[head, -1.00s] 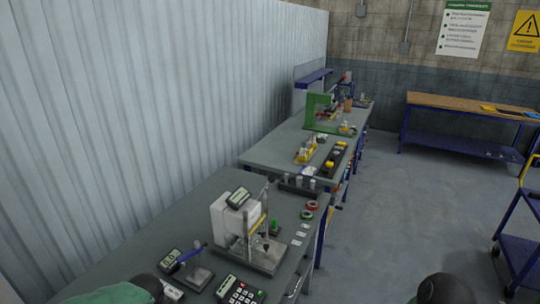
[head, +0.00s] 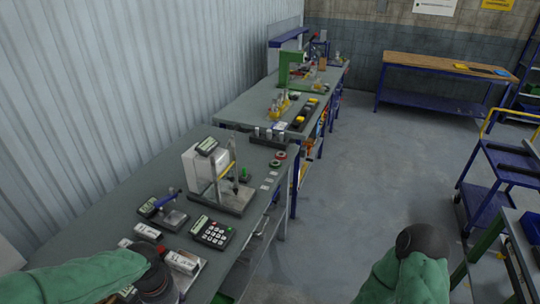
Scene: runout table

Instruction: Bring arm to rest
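My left arm (head: 85,275), in a green cover with a dark joint, comes in at the lower left over the near end of the workbench (head: 105,205). My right arm (head: 405,275), also green with a dark joint, shows at the lower right over the floor. Neither gripper can be seen; both are outside the picture or hidden behind the arms.
A white test device with a stand (head: 215,178), a keypad unit (head: 212,232) and a small gauge (head: 163,208) stand on the bench near my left arm. A blue cart (head: 490,190) stands at the right. Grey floor (head: 350,180) between is open.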

